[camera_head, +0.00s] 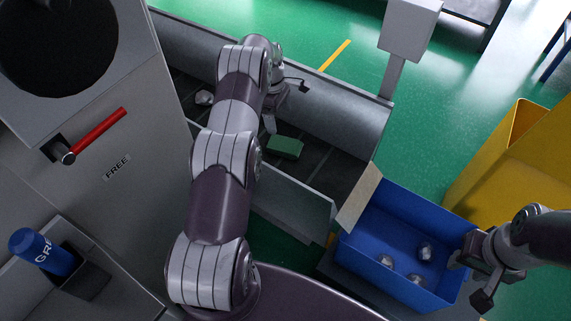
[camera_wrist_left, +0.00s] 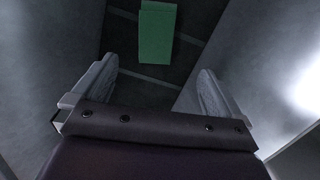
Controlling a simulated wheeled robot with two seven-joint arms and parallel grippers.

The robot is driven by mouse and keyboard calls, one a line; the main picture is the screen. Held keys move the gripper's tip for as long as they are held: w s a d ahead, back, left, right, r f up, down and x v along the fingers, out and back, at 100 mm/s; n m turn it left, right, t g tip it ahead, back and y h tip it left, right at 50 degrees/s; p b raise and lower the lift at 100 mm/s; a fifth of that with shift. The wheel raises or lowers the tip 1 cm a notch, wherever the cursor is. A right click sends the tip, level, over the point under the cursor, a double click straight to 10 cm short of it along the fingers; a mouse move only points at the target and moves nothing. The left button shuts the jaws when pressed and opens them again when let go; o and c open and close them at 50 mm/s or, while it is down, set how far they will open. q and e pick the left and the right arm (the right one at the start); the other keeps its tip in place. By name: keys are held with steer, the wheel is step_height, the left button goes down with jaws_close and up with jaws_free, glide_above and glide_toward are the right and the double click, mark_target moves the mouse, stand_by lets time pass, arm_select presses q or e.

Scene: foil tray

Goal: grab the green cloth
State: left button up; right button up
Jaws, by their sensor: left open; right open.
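The green cloth (camera_head: 285,147) lies as a small folded block on the dark floor of a grey metal trough. In the left wrist view the green cloth (camera_wrist_left: 157,32) shows at the top, ahead of the spread fingers and apart from them. My left gripper (camera_head: 270,122) reaches down into the trough, just left of the cloth. In the left wrist view my left gripper (camera_wrist_left: 158,92) is open with nothing between its fingers. My right gripper (camera_head: 472,277) is open at the right edge of the blue bin and holds nothing that I can see.
The grey trough (camera_head: 340,106) has raised walls on both sides of the cloth. A crumpled foil ball (camera_head: 204,97) lies at its left end. A blue bin (camera_head: 365,246) holds several foil balls. A yellow bin (camera_head: 513,150) stands right. A machine with a red handle (camera_head: 100,133) stands left.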

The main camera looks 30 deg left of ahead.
arm_select(q)
steer(key=b, duration=0.6)
glide_above(285, 144)
steer(key=a, duration=0.1)
steer(key=f, duration=0.7)
steer(key=shift+s+a+f, duration=0.1)
steer(key=shift+s, duration=0.25)
steer(key=f, duration=0.4)
steer(key=d+f+b, duration=0.1)
steer(key=f, duration=0.1)
steer(key=shift+w+f, duration=0.1)
steer(key=shift+w, duration=0.15)
steer(key=c, duration=1.1)
